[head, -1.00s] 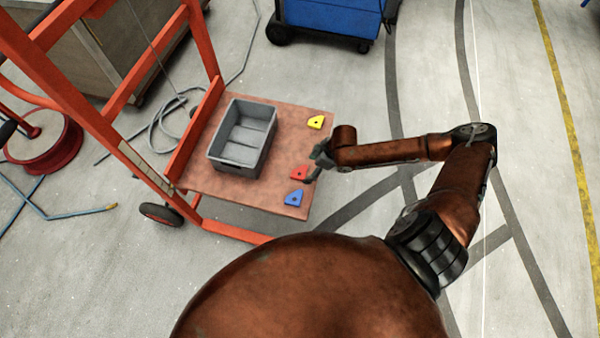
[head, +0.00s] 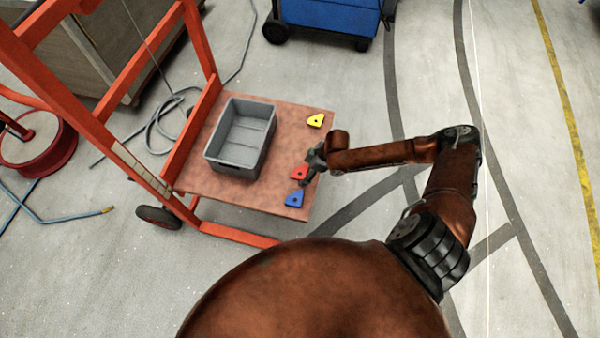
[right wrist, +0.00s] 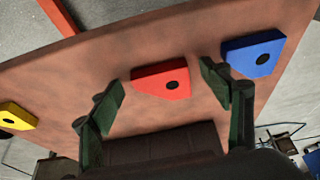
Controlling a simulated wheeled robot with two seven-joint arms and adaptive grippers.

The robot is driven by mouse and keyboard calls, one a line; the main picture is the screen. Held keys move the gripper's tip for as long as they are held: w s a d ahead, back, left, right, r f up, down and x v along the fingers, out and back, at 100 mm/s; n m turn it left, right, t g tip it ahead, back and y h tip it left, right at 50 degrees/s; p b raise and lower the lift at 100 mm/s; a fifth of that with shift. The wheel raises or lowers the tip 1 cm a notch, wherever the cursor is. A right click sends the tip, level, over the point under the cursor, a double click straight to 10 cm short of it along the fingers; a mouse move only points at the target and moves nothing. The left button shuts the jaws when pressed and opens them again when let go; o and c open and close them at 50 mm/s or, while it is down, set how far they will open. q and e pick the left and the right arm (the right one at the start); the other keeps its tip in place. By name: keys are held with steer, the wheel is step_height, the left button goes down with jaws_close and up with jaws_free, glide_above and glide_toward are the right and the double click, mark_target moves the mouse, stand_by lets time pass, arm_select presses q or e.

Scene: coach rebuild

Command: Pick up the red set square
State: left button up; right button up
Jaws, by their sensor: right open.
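The red set square (head: 299,172) lies flat on the brown cart platform (head: 240,191), between the yellow set square (head: 315,121) and the blue one (head: 294,198). My right gripper (head: 307,171) is at its right side in the head view. My left gripper is not in view.
A grey open crate (head: 262,158) stands on the platform to the left. The orange cart frame (head: 105,130) rises at the left. The blue set square (right wrist: 252,52) is close to one finger in the right wrist view. A blue cabinet (head: 325,18) stands behind.

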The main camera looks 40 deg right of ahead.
steer(key=shift+c, duration=0.7)
steer(key=c, duration=1.2)
steer(key=shift+o, duration=0.2)
steer(key=shift+r, duration=0.1)
